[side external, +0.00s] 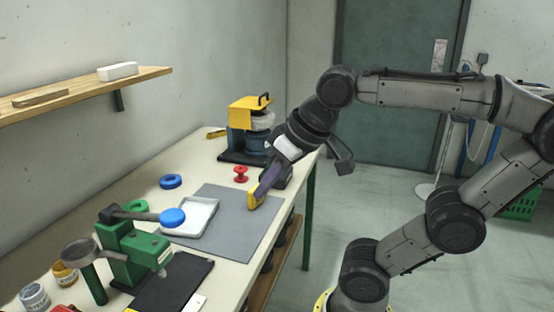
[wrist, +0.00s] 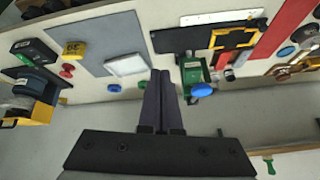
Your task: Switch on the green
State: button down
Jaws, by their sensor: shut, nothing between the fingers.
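The green machine (side external: 122,245) stands at the near left of the table, with a dark lever ending in a blue knob (side external: 172,217). A small box on its side bears a pale label; its switch is too small to make out. In the wrist view the green machine (wrist: 191,70) and blue knob (wrist: 203,90) are right of the fingertips. My gripper (side external: 258,194) is above the grey mat, well to the right of the machine, with dark purple fingers pointing down. In the wrist view my gripper (wrist: 158,73) has its fingers together and empty.
A white tray (side external: 210,203) on the grey mat (side external: 240,230) lies between gripper and machine. A yellow block (side external: 251,202) is by the fingertips. A red spool (side external: 240,174), blue ring (side external: 171,181) and yellow-blue machine (side external: 250,104) are farther back. A black pad (side external: 175,283) lies in front.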

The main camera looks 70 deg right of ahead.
jog(key=w+d+r+m+h, duration=0.2)
jog(key=w+d+r+m, duration=0.2)
jog(key=w+d+r, duration=0.5)
jog(key=w+d+m+g+h, duration=0.15)
jog(key=w+d+m, duration=0.35)
jog(key=w+d, duration=0.6)
jog(key=w+d+f+m+g, duration=0.1)
jog(key=d+f+m+g, duration=0.15)
jog(key=d, duration=0.85)
jog(key=s+d+f+m, duration=0.2)
jog(key=s+d+f, duration=0.1)
jog(key=d+f, duration=0.4)
jog(key=s+d+f+m+g, duration=0.1)
jog(key=s+d+f, duration=0.2)
jog(key=d+f, duration=0.3)
jog(key=d, duration=0.5)
jog(key=shift+s+f+m+g, duration=0.15)
jog(key=shift+f+m+g, duration=0.15)
jog(key=shift+f+m, duration=0.05)
jog(key=shift+y, duration=0.25)
jog(key=x, duration=0.8)
jog(key=a+x, duration=0.1)
jog(key=x, duration=0.3)
jog(key=shift+d+f, duration=0.1)
jog(key=shift+f, duration=0.3)
jog(key=shift+w+f, duration=0.3)
jog(key=shift+f, duration=0.3)
